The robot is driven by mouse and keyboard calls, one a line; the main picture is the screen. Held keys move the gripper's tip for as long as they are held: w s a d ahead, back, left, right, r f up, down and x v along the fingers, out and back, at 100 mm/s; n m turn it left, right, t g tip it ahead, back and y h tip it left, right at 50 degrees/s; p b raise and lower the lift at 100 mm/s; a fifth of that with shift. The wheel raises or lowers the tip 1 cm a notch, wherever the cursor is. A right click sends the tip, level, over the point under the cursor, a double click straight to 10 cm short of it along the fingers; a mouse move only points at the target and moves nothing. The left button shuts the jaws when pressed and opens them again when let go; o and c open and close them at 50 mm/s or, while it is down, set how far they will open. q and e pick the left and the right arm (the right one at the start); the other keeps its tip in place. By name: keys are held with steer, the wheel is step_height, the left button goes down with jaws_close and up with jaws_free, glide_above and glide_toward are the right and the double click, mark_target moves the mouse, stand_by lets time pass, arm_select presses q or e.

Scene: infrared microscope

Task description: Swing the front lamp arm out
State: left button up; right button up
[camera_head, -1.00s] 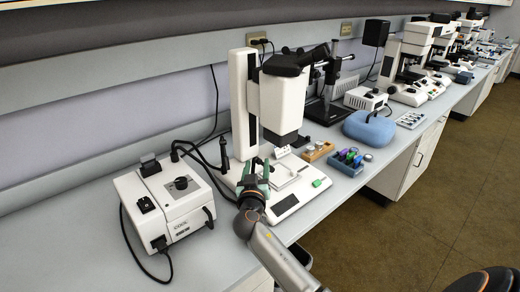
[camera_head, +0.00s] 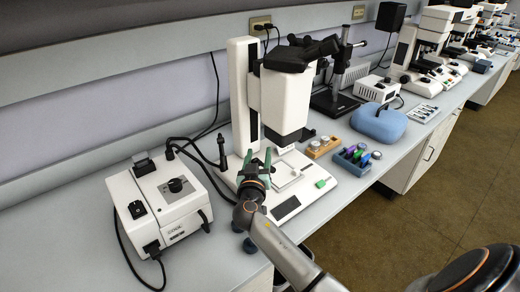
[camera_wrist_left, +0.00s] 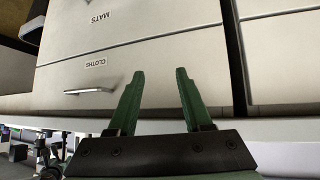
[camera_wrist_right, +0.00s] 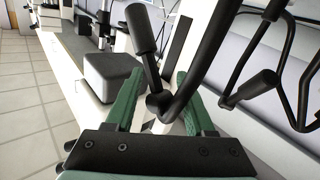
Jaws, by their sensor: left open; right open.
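The front lamp arm is a black gooseneck (camera_wrist_right: 205,60) with a black cylindrical lamp head (camera_wrist_right: 140,30); its bend shows between my right gripper's fingers in the right wrist view. My right gripper (camera_wrist_right: 158,88) is open, with one green finger on each side of the lamp arm; I cannot tell whether they touch it. In the head view the right gripper (camera_head: 256,160) is over the left front of the microscope's white base (camera_head: 312,195) and hides that lamp. A second black lamp (camera_wrist_right: 250,90) is to the right. My left gripper (camera_wrist_left: 160,75) is open and empty, facing drawers.
The white light source box (camera_head: 160,205) stands left of the microscope (camera_head: 285,100). A wooden block (camera_head: 322,147), a blue rack (camera_head: 355,158) and a blue bag (camera_head: 378,122) lie to its right. Drawer fronts (camera_wrist_left: 130,60) fill the left wrist view.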

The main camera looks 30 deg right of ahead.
steer(key=shift+w+d, duration=0.1)
stand_by(0.3)
steer(key=c, duration=0.8)
steer(key=shift+d, duration=0.1)
jaws_close()
